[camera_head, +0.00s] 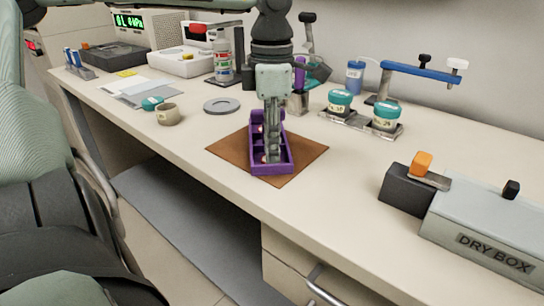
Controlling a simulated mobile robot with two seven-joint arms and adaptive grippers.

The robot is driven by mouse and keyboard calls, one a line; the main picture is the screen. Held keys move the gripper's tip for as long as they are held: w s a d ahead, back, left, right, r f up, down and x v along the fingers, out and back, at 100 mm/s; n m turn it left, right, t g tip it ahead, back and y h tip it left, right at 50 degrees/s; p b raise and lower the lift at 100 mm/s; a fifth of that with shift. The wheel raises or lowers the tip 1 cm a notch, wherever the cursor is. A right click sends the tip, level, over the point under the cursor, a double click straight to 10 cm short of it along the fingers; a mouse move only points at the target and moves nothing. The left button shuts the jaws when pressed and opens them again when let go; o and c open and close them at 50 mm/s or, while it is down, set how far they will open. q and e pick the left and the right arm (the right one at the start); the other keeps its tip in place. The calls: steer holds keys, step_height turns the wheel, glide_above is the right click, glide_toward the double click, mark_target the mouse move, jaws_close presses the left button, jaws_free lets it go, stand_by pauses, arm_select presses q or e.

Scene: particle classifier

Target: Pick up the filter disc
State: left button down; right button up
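A flat round grey disc (222,106) with a paler ring lies on the bench left of the brown mat; I cannot tell for sure that it is the filter disc. My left gripper (269,156) points down from the top middle, with a pale block above long grey fingers. It is right of the disc and apart from it. Its fingers reach down over a purple tray (286,165) and hide part of the tray's inside. The fingers overlap from this side, so their gap and anything between them are hidden. My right gripper is not in view.
The purple tray sits on a brown mat (304,150). A beige cup (168,115) and a teal lid (151,104) are at the left. Two teal-lidded jars (386,116) and a blue lever (415,74) are at the right. The dry box (490,229) fills the near right.

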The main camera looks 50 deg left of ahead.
arm_select(q)
steer(key=shift+r, duration=0.2)
step_height(320, 180, up, 4)
steer(key=shift+a+r, duration=0.1)
steer(key=shift+a, duration=0.05)
steer(key=s+a+r+b, duration=0.1)
steer(key=s+a+r, duration=0.5)
steer(key=a, duration=0.3)
steer(key=shift+s+a+r+b, duration=0.15)
steer(key=shift+a+r+b, duration=0.1)
steer(key=shift+b, duration=0.05)
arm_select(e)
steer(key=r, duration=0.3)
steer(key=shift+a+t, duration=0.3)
arm_select(q)
steer(key=shift+s, duration=0.1)
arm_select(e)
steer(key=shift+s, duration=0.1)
